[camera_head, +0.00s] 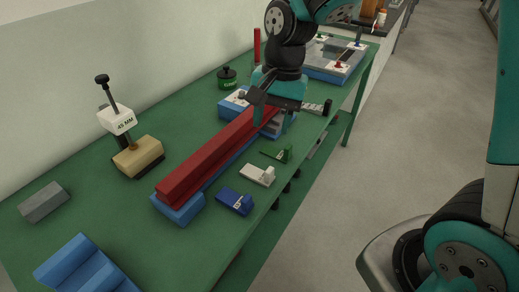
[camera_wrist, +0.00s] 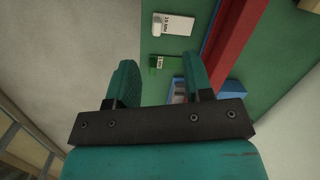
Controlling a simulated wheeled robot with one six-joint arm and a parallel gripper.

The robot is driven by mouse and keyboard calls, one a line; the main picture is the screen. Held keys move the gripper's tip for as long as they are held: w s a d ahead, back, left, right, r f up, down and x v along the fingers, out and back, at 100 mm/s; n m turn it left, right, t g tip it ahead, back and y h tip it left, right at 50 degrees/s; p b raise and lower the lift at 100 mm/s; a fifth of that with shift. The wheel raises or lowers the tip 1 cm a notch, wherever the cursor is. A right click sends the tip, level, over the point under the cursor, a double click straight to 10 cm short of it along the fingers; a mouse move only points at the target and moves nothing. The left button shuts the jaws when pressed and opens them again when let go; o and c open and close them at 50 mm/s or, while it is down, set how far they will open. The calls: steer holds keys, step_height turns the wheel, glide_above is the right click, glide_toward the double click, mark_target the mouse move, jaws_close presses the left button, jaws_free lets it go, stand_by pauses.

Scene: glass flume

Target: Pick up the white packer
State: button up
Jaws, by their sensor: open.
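The white packer (camera_head: 258,175) lies on the green bench near its front edge, between the green packer (camera_head: 278,154) and the blue packer (camera_head: 235,201). In the wrist view the white packer (camera_wrist: 173,24) shows at the top, beyond the fingertips, with dark print on its face. The green packer (camera_wrist: 164,65) is nearer, just past the gap between the fingers. My gripper (camera_head: 272,116) is open and empty, above the bench near the far end of the red bar, farther back than the white packer. Its two teal fingers (camera_wrist: 158,72) stand apart in the wrist view.
A long red bar (camera_head: 214,157) lies on blue supports (camera_head: 180,210) beside the packers. A white block marked 45 MM (camera_head: 117,121), a tan block (camera_head: 138,156) and a grey block (camera_head: 44,202) stand at left. The bench's front edge is close.

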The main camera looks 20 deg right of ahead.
steer(key=w+d+m+p, duration=0.2)
steer(key=w+m, duration=0.1)
steer(key=p, duration=0.1)
glide_above(270, 169)
steer(key=shift+m+g, duration=0.3)
steer(key=f, duration=1.1)
steer(key=shift+w+a+f, duration=0.1)
steer(key=shift+w+f, duration=0.05)
steer(key=shift+w, duration=0.25)
steer(key=shift+s+f+p, duration=0.25)
steer(key=shift+f+p, duration=0.15)
steer(key=shift+f, duration=1.1)
steer(key=shift+s+f+p, duration=0.2)
steer(key=shift+f+p, duration=0.15)
steer(key=shift+f, duration=1.1)
jaws_close()
